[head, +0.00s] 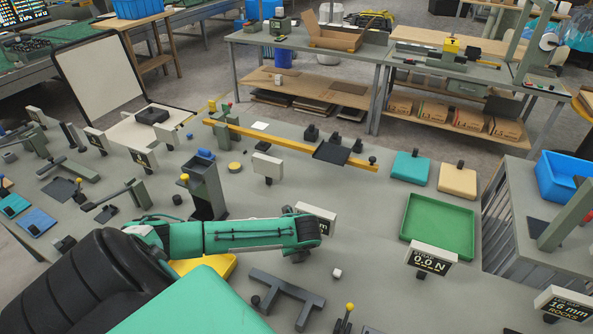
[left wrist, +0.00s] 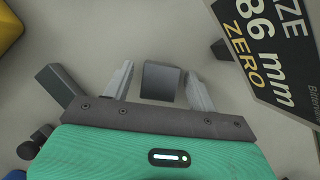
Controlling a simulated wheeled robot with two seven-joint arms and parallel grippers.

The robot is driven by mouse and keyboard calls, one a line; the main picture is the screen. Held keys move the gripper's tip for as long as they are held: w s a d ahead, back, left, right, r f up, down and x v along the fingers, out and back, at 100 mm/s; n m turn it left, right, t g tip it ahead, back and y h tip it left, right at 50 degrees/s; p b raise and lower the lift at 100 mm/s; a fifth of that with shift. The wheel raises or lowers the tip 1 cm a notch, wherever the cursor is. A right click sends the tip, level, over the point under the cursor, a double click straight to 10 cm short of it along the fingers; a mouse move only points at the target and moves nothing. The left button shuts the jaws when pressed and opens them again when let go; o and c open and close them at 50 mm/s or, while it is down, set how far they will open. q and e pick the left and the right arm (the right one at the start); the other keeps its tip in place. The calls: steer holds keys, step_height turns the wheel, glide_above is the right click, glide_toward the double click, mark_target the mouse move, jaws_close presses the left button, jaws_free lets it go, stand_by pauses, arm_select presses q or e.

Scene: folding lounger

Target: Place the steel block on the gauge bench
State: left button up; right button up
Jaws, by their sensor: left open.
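My left arm comes in from the left in the head view, with its gripper (head: 299,257) low over the grey table, mostly hidden under the green wrist. In the left wrist view my left gripper (left wrist: 158,76) has its two pale fingers apart. A dark grey block (left wrist: 161,83), which looks like the steel block, shows between the fingers with a gap on each side. I cannot tell whether it is level with the fingertips or below them. The block is not clear in the head view. I cannot tell which fixture is the gauge bench. My right gripper is not in view.
A sign reading 86 mm ZERO (left wrist: 262,45) stands close to the right finger. A green tray (head: 438,226) stands farther right.

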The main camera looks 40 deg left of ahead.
arm_select(q)
steer(key=b+v, duration=0.2)
steer(key=v, duration=1)
steer(key=shift+s, duration=0.1)
